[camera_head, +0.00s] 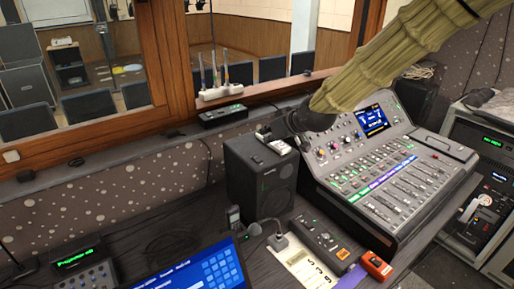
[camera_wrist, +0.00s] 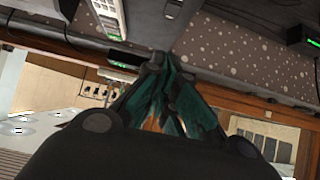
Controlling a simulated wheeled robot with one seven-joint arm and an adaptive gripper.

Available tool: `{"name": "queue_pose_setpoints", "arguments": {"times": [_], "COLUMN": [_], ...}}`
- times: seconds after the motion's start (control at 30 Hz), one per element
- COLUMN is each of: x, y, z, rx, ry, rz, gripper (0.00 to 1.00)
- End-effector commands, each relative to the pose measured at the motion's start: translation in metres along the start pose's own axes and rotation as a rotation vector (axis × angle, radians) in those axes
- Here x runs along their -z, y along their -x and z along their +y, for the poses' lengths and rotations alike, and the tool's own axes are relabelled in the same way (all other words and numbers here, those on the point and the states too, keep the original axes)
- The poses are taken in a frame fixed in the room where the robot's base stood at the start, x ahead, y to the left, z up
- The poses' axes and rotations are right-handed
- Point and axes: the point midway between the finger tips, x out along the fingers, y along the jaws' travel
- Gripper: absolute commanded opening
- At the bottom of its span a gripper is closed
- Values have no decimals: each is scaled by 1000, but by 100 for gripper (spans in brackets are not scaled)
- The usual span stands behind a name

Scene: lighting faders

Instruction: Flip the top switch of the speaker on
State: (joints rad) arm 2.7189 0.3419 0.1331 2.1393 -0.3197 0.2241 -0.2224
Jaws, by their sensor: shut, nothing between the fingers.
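A black speaker (camera_head: 260,185) stands on the desk in the middle of the head view, its front facing right. A small pale block (camera_head: 280,146) shows at its top edge, partly behind my gripper; I cannot make out a switch or its position. My gripper (camera_head: 268,133) is just above the speaker's top, at the end of my arm reaching in from the upper right. I cannot tell whether it touches anything. In the wrist view my gripper (camera_wrist: 158,65) has its teal-sided fingers brought together, with nothing held.
A mixing console (camera_head: 385,180) stands close right of the speaker. A wooden window frame (camera_head: 185,70) runs behind. A black box (camera_head: 222,114) sits behind the speaker.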

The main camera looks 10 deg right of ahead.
Motion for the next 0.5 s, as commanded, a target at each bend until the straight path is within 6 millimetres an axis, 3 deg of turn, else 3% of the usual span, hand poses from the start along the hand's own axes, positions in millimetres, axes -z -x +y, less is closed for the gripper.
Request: {"name": "queue_pose_setpoints", "arguments": {"times": [0.5], "x": [0], "y": [-52], "z": [0], "rx": [1], "ry": [0], "rz": [-2], "gripper": [0]}}
